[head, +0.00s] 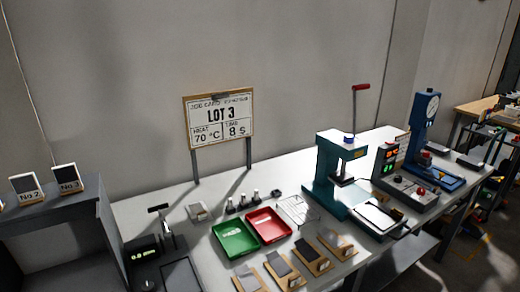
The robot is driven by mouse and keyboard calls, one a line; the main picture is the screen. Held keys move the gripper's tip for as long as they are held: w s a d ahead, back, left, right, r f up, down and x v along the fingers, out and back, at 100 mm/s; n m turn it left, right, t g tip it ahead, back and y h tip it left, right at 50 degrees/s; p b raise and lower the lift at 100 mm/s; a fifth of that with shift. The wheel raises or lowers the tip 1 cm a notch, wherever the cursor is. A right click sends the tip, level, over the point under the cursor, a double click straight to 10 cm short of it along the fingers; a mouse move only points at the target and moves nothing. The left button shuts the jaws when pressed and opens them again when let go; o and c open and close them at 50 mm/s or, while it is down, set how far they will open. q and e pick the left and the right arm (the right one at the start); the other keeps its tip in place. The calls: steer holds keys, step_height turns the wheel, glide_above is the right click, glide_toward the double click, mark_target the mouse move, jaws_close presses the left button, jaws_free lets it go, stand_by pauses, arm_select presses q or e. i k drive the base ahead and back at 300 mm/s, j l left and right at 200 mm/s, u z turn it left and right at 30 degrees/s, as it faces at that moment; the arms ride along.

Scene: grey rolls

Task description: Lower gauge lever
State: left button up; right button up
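Neither of my grippers is in view. A blue stand (423,125) with a round white dial (432,106) rises at the right end of the bench; no lever can be made out clearly on it. At the bench's left, a small dark device with a green digital readout (144,253) stands by an upright with a black T-shaped handle (158,208). A teal press (327,168) has a raised lever with a red grip (361,87). I cannot tell which lever is the gauge's.
The white bench (190,190) holds a green tray (234,240), a red tray (268,226), a wire rack (297,210) and several wooden holders with grey pieces along the front. A control box (386,158) stands beside the press. A job card sign (219,118) stands behind.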

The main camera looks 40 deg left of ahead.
mark_target(167, 233)
steer(key=u, duration=2.05)
steer(key=l, duration=1.05)
steer(key=i+l+z, duration=0.15)
steer(key=l, duration=0.9)
steer(key=k, duration=0.05)
